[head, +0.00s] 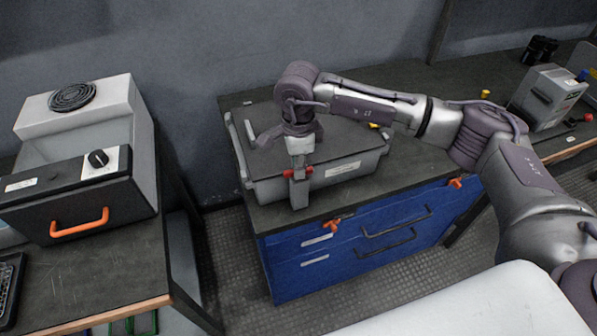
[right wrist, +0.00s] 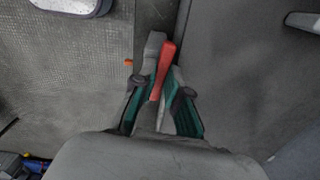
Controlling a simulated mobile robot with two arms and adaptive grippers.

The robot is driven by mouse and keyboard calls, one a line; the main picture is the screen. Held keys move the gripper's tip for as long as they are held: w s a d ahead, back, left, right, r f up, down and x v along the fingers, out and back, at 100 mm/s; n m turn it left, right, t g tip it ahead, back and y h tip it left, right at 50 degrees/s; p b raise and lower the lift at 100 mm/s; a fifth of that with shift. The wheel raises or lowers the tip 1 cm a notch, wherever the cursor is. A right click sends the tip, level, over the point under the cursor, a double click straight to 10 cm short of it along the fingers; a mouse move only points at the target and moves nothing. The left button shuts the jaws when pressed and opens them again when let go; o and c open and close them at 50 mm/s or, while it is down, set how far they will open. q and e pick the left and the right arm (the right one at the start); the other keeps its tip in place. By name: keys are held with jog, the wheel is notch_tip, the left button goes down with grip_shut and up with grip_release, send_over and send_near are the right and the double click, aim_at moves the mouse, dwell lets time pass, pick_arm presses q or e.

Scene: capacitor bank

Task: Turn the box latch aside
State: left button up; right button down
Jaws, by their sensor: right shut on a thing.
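The grey box (head: 345,172) with a dark lid stands on top of the blue drawer cabinet. A red latch (head: 287,173) shows at the box's front side, on both sides of my right gripper (head: 299,183). My right gripper points down in front of the box and is shut on the red latch, hiding its middle. In the right wrist view the red latch (right wrist: 166,62) lies between the two fingers (right wrist: 160,72), and its red end sticks out past them. My left gripper is not in view.
The blue cabinet (head: 345,262) has orange-red tabs near its top edge. A grey machine with an orange handle (head: 79,223) stands on the left bench. A small grey device (head: 549,96) stands at the back right. Dark worktop lies free right of the box.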

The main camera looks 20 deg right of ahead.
jog(key=shift+n+b, duration=0.3)
jog(key=shift+n, duration=0.1)
jog(key=c, duration=1.2)
grip_release()
notch_tip(320, 180, up, 12)
jog(key=shift+r, duration=0.1)
